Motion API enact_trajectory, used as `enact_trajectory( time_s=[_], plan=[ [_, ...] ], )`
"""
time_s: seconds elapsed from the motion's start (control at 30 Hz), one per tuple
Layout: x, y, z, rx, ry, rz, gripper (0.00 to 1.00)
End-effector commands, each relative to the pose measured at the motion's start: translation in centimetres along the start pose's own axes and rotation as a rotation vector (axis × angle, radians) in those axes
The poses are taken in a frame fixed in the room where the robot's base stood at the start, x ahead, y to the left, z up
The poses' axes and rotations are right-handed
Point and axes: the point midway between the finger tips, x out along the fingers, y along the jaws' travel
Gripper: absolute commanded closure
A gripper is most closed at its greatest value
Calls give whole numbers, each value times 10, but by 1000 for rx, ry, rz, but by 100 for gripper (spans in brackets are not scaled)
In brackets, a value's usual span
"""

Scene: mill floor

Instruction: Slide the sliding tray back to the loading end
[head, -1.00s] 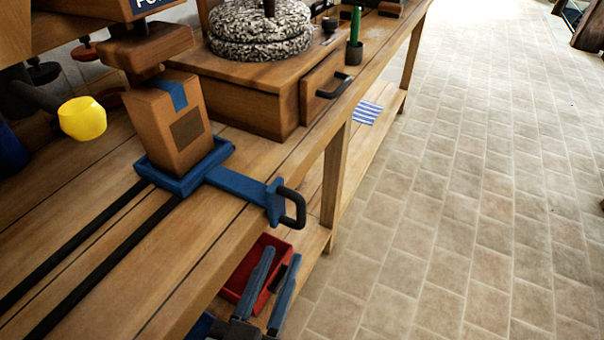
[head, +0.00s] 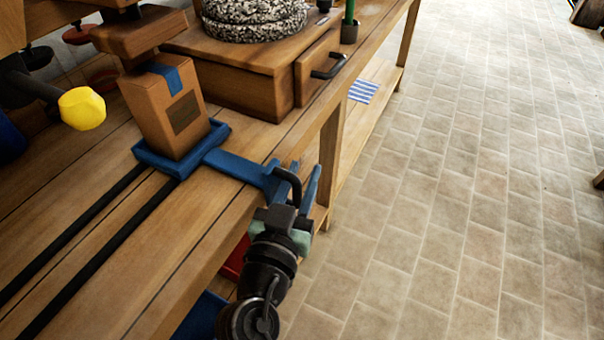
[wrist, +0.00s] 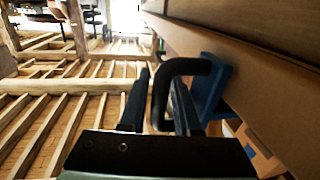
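The sliding tray (head: 207,137) is blue and sits at the far end of two black rails (head: 95,225) on the wooden bench. A brown box with blue tape (head: 165,112) stands upright in it. A blue arm (head: 240,170) runs from the tray past the bench edge to a black loop handle (head: 290,180). My gripper (head: 294,192) is at this handle, its fingers apart on either side. In the wrist view the handle (wrist: 184,67) lies between the two fingers (wrist: 160,100), nearer the right one. I see no firm grip on it.
A wooden block (head: 140,30) hangs just above the box. A yellow knob (head: 82,108) is left of it. A wooden base with a drawer (head: 318,68) and a millstone (head: 254,18) stands behind. A red bin (head: 232,262) is partly hidden below. The rails' near stretch is clear.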

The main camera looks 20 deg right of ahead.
Motion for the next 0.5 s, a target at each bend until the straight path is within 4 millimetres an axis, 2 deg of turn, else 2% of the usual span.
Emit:
enact_trajectory(
  time_s=[0.1,0.27,0.3,0.5],
  plan=[
    [0,0,0,0,0,0,69],
    [0,0,0,0,0,0,98],
    [0,0,0,0,0,0,100],
    [-1,0,0,0,0,0,100]
  ],
)
